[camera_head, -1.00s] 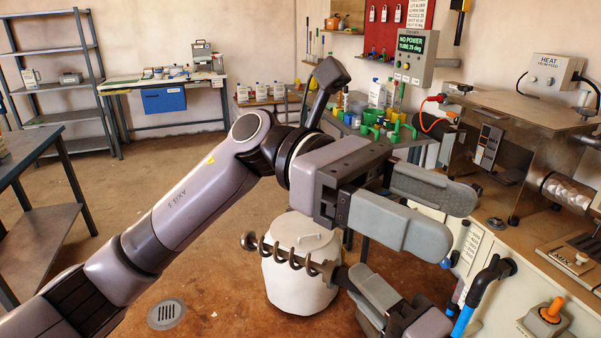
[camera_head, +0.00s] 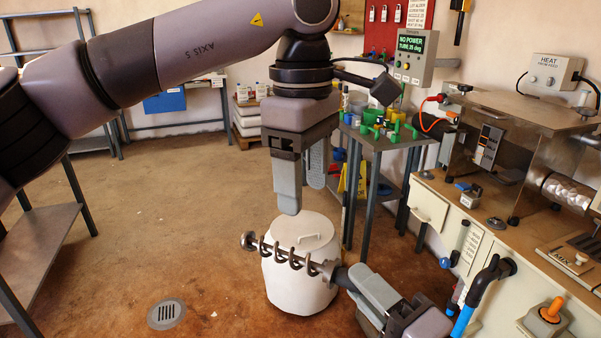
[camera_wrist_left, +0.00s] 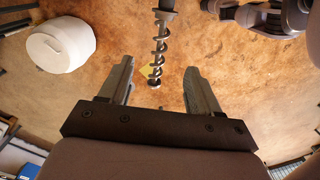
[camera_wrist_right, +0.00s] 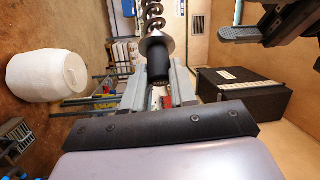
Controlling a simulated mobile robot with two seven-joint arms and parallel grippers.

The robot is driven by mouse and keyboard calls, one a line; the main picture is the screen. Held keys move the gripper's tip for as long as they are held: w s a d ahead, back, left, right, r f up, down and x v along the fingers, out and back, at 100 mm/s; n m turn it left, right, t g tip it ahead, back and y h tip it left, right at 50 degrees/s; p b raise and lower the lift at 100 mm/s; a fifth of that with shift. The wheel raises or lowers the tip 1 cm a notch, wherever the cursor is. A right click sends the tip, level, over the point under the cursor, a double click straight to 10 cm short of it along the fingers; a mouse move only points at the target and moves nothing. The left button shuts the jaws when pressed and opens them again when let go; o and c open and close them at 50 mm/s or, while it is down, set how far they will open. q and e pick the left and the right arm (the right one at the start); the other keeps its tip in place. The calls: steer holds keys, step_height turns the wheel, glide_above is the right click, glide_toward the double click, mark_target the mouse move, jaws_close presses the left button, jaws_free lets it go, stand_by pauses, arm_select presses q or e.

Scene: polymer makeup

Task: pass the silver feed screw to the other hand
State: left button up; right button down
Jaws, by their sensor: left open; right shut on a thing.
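The silver feed screw (camera_head: 285,255) is held out sideways over the floor, its spiral end to the left in the head view. My right gripper (camera_head: 345,275) is shut on its dark thick end; in the right wrist view the dark end (camera_wrist_right: 157,62) sits between the fingers. My left gripper (camera_head: 302,190) is open and empty, pointing down above the screw. In the left wrist view the screw (camera_wrist_left: 159,50) reaches from the top toward the gap between the open left fingers (camera_wrist_left: 158,85), its tip near the gap and not clasped.
A white lidded drum (camera_head: 300,285) stands on the floor behind the screw. A workbench (camera_head: 480,215) with a machine runs along the right. A small table (camera_head: 375,140) with green and yellow items stands behind. Open floor lies to the left.

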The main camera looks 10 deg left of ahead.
mark_target(300, 251)
arm_select(q)
steer(key=f, duration=1.1)
steer(key=shift+w+a+f, duration=0.1)
steer(key=shift+a+f, duration=0.15)
steer(key=shift+f, duration=0.1)
steer(key=shift+c, duration=0.3)
steer(key=c, duration=1)
jaws_close()
arm_select(e)
steer(key=c, duration=0.8)
jaws_free()
